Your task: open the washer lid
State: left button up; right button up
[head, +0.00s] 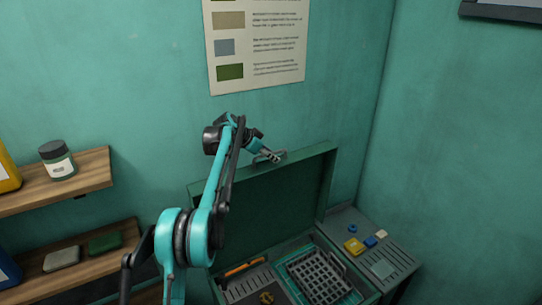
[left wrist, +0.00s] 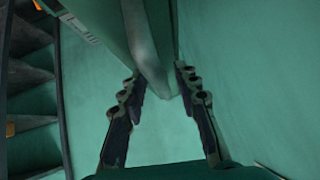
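The washer lid (head: 285,200) is a dark green panel. It stands raised, leaning back near the teal wall, with its inner face toward me. My left gripper (head: 275,158) is at the lid's top edge, left of its middle. In the left wrist view my left gripper (left wrist: 159,72) has its two fingers spread apart. A pale rounded bar and the lid's edge (left wrist: 148,55) show between and beyond the fingers. I cannot tell whether either finger touches them. My right gripper is in neither view.
The open washer holds a grated rack (head: 318,277) and an orange-handled tool (head: 244,267). A side tray (head: 345,220) at right carries small yellow, blue and white pieces. Wooden shelves (head: 90,170) with a jar (head: 57,160) stand at left. A poster (head: 257,45) hangs above.

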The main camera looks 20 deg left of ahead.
pick_arm(q)
jog(key=shift+r, duration=0.1)
jog(key=v, duration=1.2)
jog(key=s+d+f+n+g+y+b, duration=0.1)
jog(key=s+d+f+n+b, duration=0.1)
jog(key=s+d+f+b, duration=0.65)
jog(key=s+d+f+n+y+b, duration=0.1)
jog(key=s+d+f+n+b, duration=0.1)
jog(key=s+d+f+b, duration=0.65)
jog(key=s+d+f+n+y+b, duration=0.1)
jog(key=s+f+b, duration=0.5)
jog(key=f, duration=0.6)
jog(key=s+d+f+n+b, duration=0.1)
jog(key=s+f+b, duration=0.6)
jog(key=f, duration=0.6)
jog(key=s+d+f+n+y+b, duration=0.1)
jog(key=s+f+n+b, duration=0.1)
jog(key=s+f+b, duration=0.4)
jog(key=s+f, duration=0.4)
jog(key=f, duration=0.2)
jog(key=shift+f+y+b, duration=0.3)
